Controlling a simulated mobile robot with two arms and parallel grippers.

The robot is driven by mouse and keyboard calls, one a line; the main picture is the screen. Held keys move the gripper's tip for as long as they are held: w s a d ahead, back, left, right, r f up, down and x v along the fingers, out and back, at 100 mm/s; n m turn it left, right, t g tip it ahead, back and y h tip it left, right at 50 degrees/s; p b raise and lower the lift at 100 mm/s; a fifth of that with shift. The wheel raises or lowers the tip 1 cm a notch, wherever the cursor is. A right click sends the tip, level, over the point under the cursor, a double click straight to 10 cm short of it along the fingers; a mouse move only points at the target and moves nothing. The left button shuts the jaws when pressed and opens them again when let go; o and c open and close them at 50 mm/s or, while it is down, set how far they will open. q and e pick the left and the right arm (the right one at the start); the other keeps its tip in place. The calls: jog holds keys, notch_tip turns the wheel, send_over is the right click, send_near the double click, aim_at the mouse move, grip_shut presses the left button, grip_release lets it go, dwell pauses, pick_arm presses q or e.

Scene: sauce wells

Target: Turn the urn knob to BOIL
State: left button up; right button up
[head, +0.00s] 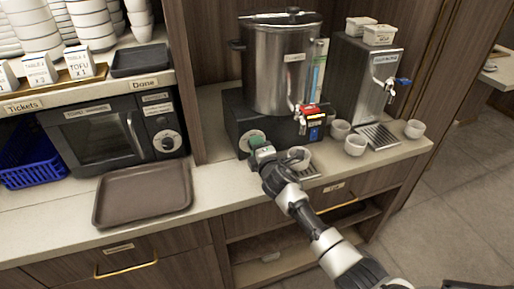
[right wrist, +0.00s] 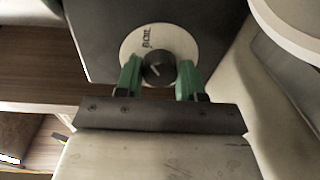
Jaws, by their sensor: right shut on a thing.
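The steel urn (head: 280,70) stands on a dark base on the counter. A pale round dial (head: 251,137) is on the base's front, left of the red tap (head: 306,110). In the right wrist view the dark knob (right wrist: 159,67) sits at the dial's centre with a short light mark on it. Small lettering on the dial plate (right wrist: 134,43) is sideways and hard to read. My right gripper (head: 262,150) reaches the dial from the front. Its green fingers (right wrist: 159,80) are shut on the knob, one on each side. The left gripper is not in view.
Several small white cups (head: 355,145) stand right of the urn, near a second dispenser (head: 366,80). A brown tray (head: 143,193) lies on the counter at left, before a dark microwave (head: 100,135). A blue basket (head: 35,170) is far left.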

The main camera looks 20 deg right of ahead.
jog(key=o, duration=0.9)
jog(key=s, duration=1.1)
jog(key=shift+d+r, duration=0.25)
jog(key=shift+d, duration=0.05)
jog(key=shift+w, duration=0.1)
